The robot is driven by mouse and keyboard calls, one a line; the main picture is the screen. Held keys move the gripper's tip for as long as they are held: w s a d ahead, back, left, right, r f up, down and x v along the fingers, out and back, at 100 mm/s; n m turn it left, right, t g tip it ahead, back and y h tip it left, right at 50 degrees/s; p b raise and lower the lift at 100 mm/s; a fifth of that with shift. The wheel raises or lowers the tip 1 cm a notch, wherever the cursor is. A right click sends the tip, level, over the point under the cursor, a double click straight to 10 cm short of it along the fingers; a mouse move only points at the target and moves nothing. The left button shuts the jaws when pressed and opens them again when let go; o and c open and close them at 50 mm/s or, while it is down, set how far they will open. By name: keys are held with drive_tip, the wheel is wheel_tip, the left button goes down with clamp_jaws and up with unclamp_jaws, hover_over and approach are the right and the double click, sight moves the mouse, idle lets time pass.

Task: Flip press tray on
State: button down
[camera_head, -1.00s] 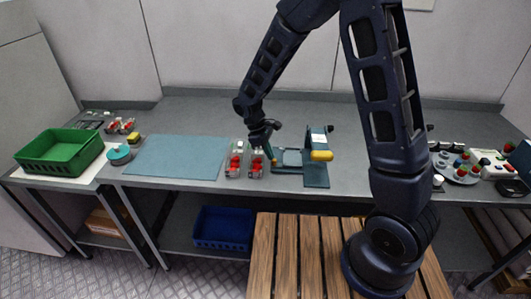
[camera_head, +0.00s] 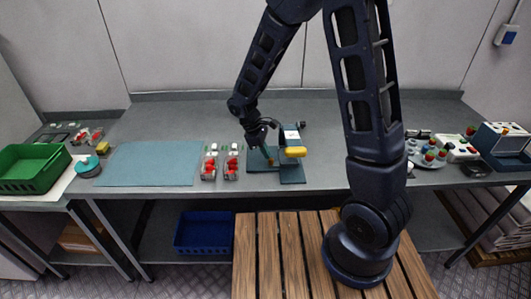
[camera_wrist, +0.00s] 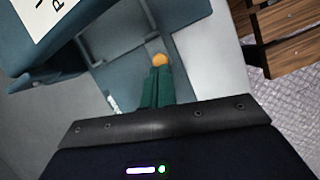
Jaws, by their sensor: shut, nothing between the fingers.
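The press (camera_head: 291,172) is a dark teal device on the bench, with a white label on top and a yellow handle (camera_head: 295,152) on its front. Its low tray side lies left of the upright part, partly hidden by my gripper. My gripper (camera_head: 269,160) points down at that tray side, left of the handle. In the wrist view my gripper's green fingers (camera_wrist: 158,84) are together and empty. A small orange piece (camera_wrist: 160,59) shows at their tips; I cannot tell whether it touches them. The teal tray part (camera_wrist: 120,35) of the press lies beyond.
Two clear punnets of red berries (camera_head: 209,163) stand left of the press, beside a blue-grey mat (camera_head: 150,163). A green crate (camera_head: 30,168) is far left. A round plate with berries (camera_head: 427,156) and a boxy machine (camera_head: 500,146) are at the right. The bench behind is clear.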

drive_tip(key=v, duration=0.9)
drive_tip(key=shift+r, duration=0.25)
drive_tip(key=shift+a, duration=0.1)
drive_tip(key=s+d+r+m+t+y, duration=0.25)
drive_tip(key=d+r+m, duration=0.45)
drive_tip(key=d+r, duration=0.7)
drive_tip(key=s+d+r+m+t+y, duration=0.1)
drive_tip(key=s+d+r+m, duration=0.1)
drive_tip(key=s+d+m, duration=0.2)
drive_tip(key=s+d+r+m+t, duration=0.2)
drive_tip(key=s+d+m, duration=0.2)
drive_tip(key=d, duration=0.6)
drive_tip(key=shift+s+d+y, duration=0.35)
drive_tip(key=shift+s+d, duration=0.05)
drive_tip(key=shift+s, duration=0.7)
